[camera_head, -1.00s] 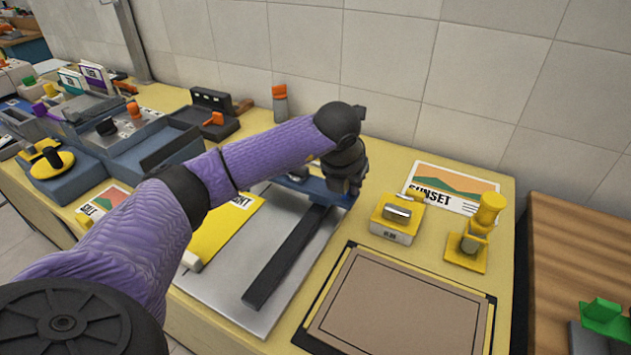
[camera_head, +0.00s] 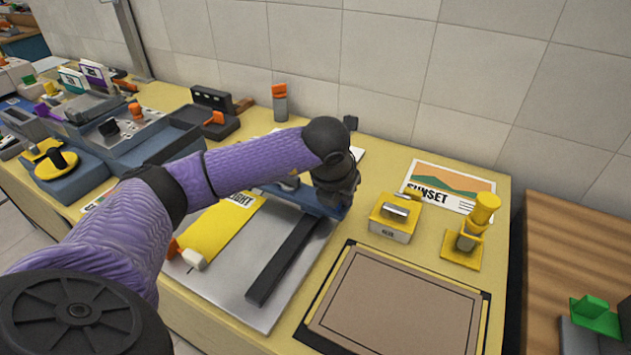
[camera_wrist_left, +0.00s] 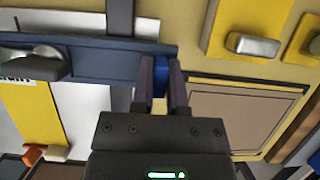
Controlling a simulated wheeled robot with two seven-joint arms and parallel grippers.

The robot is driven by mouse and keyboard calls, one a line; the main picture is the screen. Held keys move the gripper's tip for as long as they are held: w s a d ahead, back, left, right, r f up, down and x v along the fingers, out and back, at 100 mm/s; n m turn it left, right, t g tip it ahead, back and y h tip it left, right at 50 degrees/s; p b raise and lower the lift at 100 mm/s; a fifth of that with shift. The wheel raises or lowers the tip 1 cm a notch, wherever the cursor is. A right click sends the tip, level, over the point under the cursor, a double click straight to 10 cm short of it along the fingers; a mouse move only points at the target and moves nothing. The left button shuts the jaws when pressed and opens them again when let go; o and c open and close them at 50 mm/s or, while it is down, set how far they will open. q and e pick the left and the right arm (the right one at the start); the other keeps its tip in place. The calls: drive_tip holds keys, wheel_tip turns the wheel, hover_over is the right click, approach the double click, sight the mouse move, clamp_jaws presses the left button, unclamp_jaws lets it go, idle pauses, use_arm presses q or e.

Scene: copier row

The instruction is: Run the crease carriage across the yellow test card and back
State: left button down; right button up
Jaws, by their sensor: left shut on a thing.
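The yellow test card (camera_head: 216,232) lies flat on a pale grey plate (camera_head: 205,285), partly behind my left arm. A black rail (camera_head: 285,260) runs along the plate to the right of the card. The blue crossbar of the crease carriage (camera_head: 270,189) lies across the rail and reaches over the card; it also shows in the left wrist view (camera_wrist_left: 85,60), with a grey rounded part near its left end. My left gripper (camera_wrist_left: 160,62) is shut on a blue grip at the crossbar's right end. In the head view my own wrist hides the fingertips.
A brown framed board (camera_head: 395,305) lies right of the plate. Behind it stand a yellow-and-grey block (camera_head: 394,218) and a yellow stamp-like tool (camera_head: 468,232). A SUNSET print (camera_head: 450,186) lies near the wall. Blue-grey devices (camera_head: 130,145) crowd the left.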

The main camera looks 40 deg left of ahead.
sight(334, 213)
drive_tip(key=shift+s+d, duration=0.15)
drive_tip(key=shift+d, duration=0.05)
use_arm(q)
drive_tip(key=shift+s, duration=0.15)
drive_tip(key=shift+s+d+p, duration=0.15)
drive_tip(key=shift+s+p, duration=0.2)
drive_tip(key=shift+s, duration=0.3)
drive_tip(key=shift+s+d+p, duration=0.2)
drive_tip(key=shift+s+p, duration=0.1)
drive_tip(key=shift+s, duration=0.5)
drive_tip(key=shift+s+d, duration=0.1)
drive_tip(key=shift+s, duration=0.3)
use_arm(e)
drive_tip(key=shift+w+a+r, duration=0.2)
drive_tip(key=shift+w+r, duration=0.15)
drive_tip(key=shift+r, duration=0.35)
drive_tip(key=shift+s+d+r, duration=0.1)
drive_tip(key=shift+s+d, duration=0.05)
drive_tip(key=shift+d, duration=0.2)
